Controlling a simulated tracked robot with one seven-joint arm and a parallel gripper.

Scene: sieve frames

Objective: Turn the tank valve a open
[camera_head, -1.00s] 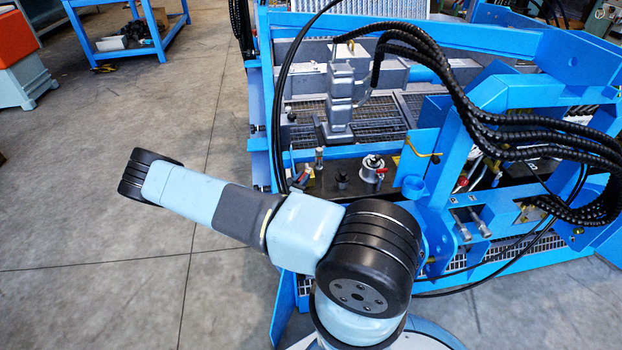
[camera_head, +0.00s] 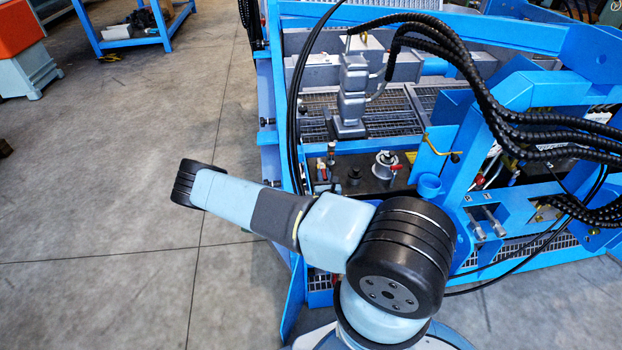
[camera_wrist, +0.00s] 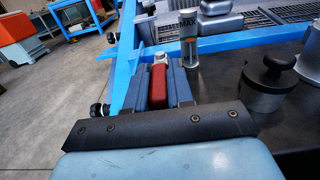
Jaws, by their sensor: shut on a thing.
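The valve's red handle (camera_wrist: 158,82) stands between the two dark fingers of my gripper (camera_wrist: 158,70) in the wrist view. The fingers are closed on it from both sides, and its silver end shows just beyond them. The handle points away from the wrist. In the head view a small red handle (camera_head: 322,172), which looks like the same valve, shows at the left end of the dark tank top. No marking for "a" can be read.
A labelled grey cylinder (camera_wrist: 190,42) stands just beyond the handle to the right. A black knob on a silver cap (camera_wrist: 268,75) is farther right. Blue frame bars (camera_wrist: 125,60) run close on the left. Black hoses (camera_head: 470,75) hang over the machine; open floor lies left.

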